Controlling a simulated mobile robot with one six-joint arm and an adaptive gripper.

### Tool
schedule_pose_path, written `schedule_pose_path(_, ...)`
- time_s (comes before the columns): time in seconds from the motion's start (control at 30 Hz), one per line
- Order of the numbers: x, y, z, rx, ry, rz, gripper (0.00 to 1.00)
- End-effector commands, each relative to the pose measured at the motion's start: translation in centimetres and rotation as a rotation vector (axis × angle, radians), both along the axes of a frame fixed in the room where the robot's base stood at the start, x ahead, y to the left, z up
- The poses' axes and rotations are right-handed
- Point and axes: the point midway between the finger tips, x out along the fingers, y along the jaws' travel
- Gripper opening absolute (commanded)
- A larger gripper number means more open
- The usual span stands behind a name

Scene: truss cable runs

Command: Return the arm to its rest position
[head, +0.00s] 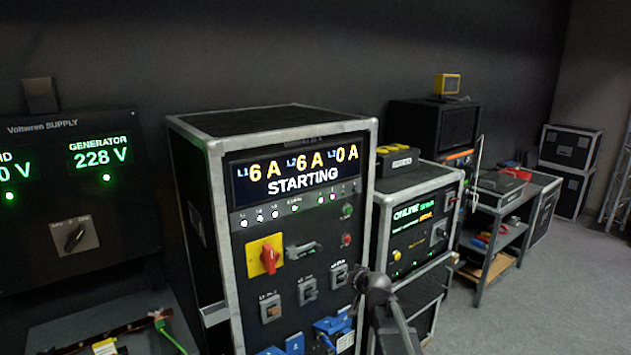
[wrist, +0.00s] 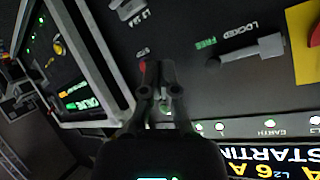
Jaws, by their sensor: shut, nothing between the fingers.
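My gripper (wrist: 156,66) is shut and empty in the wrist view, its two dark fingers together in front of a black panel. A red button (wrist: 142,67) shows just beside the fingertips; I cannot tell whether they touch. In the head view part of my dark arm and gripper (head: 364,280) rises at the lower middle, before the right edge of the distribution rack (head: 295,228). The rack's display (head: 295,172) reads 6 A, 6 A, 0 A and STARTING. The lever handle (wrist: 252,50) lies near the FREE label in the wrist view.
A red rotary switch on a yellow plate (head: 265,257) and blue sockets (head: 333,326) are on the rack. A supply panel (head: 75,195) stands left. An ONLINE unit (head: 418,230) stands close on the right. Open grey floor (head: 560,290) lies at the far right.

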Motion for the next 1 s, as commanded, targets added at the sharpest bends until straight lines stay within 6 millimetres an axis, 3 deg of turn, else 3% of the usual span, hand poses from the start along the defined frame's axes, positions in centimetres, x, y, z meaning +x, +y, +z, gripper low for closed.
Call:
schedule_pose_path(0.03,-2.0,-0.1,-0.9,-0.024,0.053,0.021,0.00)
schedule_pose_path(0.4,-15.0,-2.3,-7.2,-0.215,0.511,0.115,0.00)
schedule_pose_path(0.7,-25.5,-5.6,-9.5,-0.350,0.865,0.097,0.00)
schedule_pose_path(0.83,-28.0,-6.5,-9.7,-0.383,0.954,0.083,0.00)
schedule_pose_path(1.0,-29.1,-6.9,-9.7,-0.398,0.998,0.073,0.00)
